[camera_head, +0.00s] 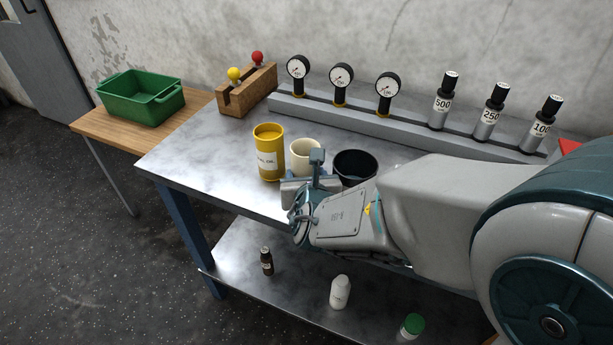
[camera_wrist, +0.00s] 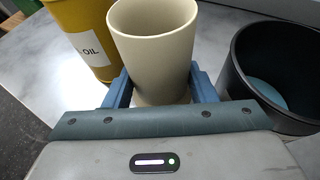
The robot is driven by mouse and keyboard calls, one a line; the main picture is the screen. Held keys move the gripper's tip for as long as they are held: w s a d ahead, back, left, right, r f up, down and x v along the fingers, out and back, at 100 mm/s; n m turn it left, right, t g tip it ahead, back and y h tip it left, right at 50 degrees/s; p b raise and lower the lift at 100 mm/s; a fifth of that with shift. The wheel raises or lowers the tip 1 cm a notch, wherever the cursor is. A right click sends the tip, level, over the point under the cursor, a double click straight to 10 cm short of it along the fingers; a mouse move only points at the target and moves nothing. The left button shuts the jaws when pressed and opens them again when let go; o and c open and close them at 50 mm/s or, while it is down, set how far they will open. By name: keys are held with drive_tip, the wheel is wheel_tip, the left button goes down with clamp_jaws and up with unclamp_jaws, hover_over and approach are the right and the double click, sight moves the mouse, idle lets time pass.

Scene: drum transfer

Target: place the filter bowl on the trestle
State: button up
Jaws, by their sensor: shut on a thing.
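A cream, tapered, open-topped cup (camera_head: 303,160), apparently the filter bowl, stands upright on the metal bench (camera_head: 205,160). It also shows in the wrist view (camera_wrist: 155,60). My gripper (camera_wrist: 160,88) is shut on it, with a blue finger on each side of its lower wall. In the head view my gripper (camera_head: 312,178) partly hides the cup. Whether its base touches the bench cannot be told. A wooden-topped table (camera_head: 115,136), apparently the trestle, stands left of the bench.
A yellow oil tin (camera_head: 269,155) is close left of the cup, and a black pot (camera_head: 356,165) close right. A green crate (camera_head: 140,98) occupies much of the wooden table. A wooden block with knobs (camera_head: 246,92) and a gauge rail (camera_head: 340,113) stand behind. Bottles are on the lower shelf.

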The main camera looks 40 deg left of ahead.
idle(0.3)
drive_tip(key=o, duration=1.1)
drive_tip(key=shift+r, duration=0.1)
drive_tip(key=shift+s+d+r, duration=0.15)
drive_tip(key=p+v, duration=0.1)
drive_tip(key=v, duration=1)
drive_tip(key=shift+s+d, duration=0.15)
drive_tip(key=shift+s, duration=0.15)
